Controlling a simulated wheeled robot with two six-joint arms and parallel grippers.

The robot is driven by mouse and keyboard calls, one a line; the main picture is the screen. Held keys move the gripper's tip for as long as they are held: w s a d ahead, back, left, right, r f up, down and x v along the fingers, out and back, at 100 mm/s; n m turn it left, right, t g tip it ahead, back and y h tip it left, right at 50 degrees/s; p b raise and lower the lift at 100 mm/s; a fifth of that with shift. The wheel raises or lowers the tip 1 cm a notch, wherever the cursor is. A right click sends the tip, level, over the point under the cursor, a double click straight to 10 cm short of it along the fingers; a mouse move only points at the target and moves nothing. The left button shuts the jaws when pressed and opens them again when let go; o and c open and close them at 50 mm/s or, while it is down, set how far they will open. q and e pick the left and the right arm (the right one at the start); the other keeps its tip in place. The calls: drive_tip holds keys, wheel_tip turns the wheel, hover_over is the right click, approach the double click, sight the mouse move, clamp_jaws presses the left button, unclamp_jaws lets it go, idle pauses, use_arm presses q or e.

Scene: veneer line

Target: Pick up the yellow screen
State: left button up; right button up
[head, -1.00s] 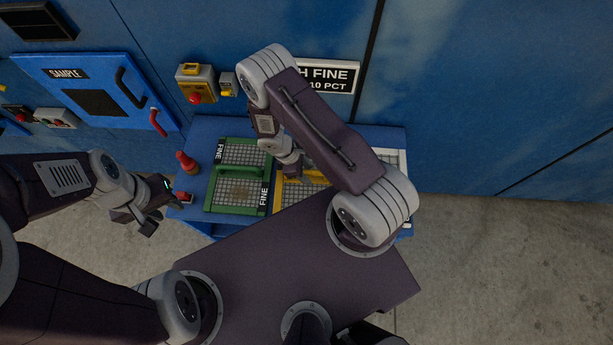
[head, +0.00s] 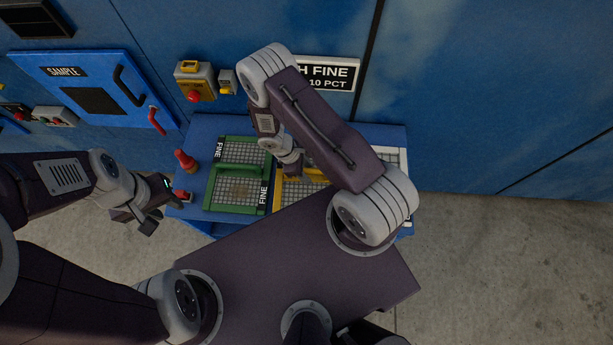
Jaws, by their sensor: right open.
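The yellow screen (head: 279,198) lies on the blue bench, right of the green screen. It has a yellow frame and pale mesh. My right arm hides much of it. My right gripper (head: 294,170) is open, pointing down at the yellow screen's upper left part. Its fingertips are mostly hidden, so I cannot tell whether they touch the frame. My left gripper (head: 158,207) is open and empty, off the bench's left edge, away from the yellow screen.
The green screen (head: 210,190), marked FINE, lies on the blue bench (head: 206,130). A white-framed screen (head: 403,160) shows at the right. A red knobbed object (head: 185,161) stands at the bench's left. A yellow-grey box with a red button (head: 195,82) is on the wall behind.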

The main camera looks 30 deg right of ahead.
drive_tip(key=shift+c, duration=0.3)
clamp_jaws()
idle(1.1)
